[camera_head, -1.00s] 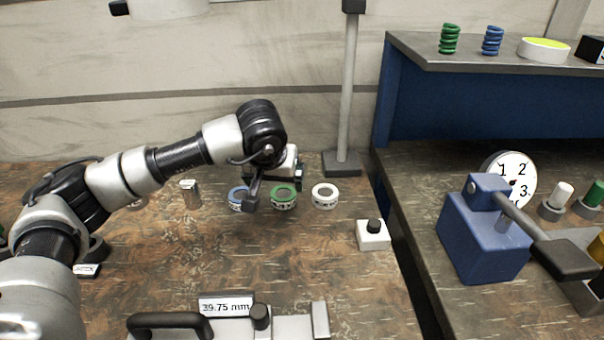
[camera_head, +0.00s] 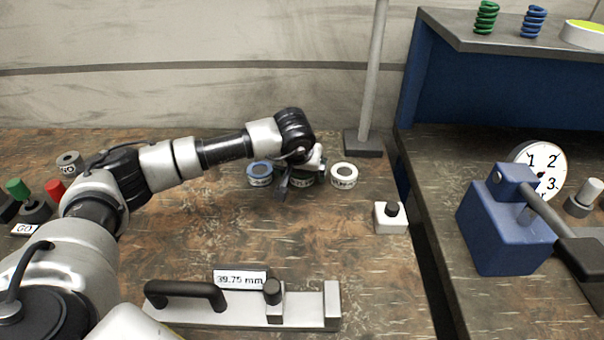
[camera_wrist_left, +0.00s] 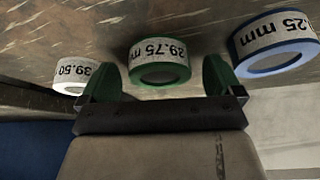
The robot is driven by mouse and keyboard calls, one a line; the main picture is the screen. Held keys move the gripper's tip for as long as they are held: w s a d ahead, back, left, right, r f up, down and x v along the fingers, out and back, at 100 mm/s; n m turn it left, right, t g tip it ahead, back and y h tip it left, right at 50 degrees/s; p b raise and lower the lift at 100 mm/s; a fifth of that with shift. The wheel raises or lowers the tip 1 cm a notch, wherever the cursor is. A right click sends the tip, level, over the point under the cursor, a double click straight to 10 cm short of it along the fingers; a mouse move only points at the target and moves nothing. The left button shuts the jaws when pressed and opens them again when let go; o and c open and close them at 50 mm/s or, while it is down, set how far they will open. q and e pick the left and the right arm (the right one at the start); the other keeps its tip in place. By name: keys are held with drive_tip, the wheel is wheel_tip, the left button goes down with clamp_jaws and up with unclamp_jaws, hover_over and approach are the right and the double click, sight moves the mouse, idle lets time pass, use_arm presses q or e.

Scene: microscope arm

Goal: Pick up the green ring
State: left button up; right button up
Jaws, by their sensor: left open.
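The green ring (camera_wrist_left: 160,72) has a white label with black print. In the left wrist view it lies between the two green-tipped fingers of my left gripper (camera_wrist_left: 158,80), with a gap on each side. In the head view my left gripper (camera_head: 302,180) is low over the bench and hides most of the green ring. The gripper is open, and I cannot tell how far down around the ring the fingers reach. My right gripper is not in view.
A blue ring (camera_head: 260,174) and a white ring (camera_head: 344,175) stand close on either side. A white box with a black knob (camera_head: 391,217) and a post base (camera_head: 363,143) are to the right. A measuring fixture (camera_head: 240,310) is at the front.

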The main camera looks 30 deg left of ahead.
use_arm(q)
drive_tip(key=shift+w+f, duration=0.1)
drive_tip(key=shift+f, duration=0.1)
drive_tip(key=c, duration=1.1)
drive_tip(key=shift+r, duration=0.1)
drive_tip(key=shift+c, duration=0.5)
drive_tip(key=shift+r, duration=0.1)
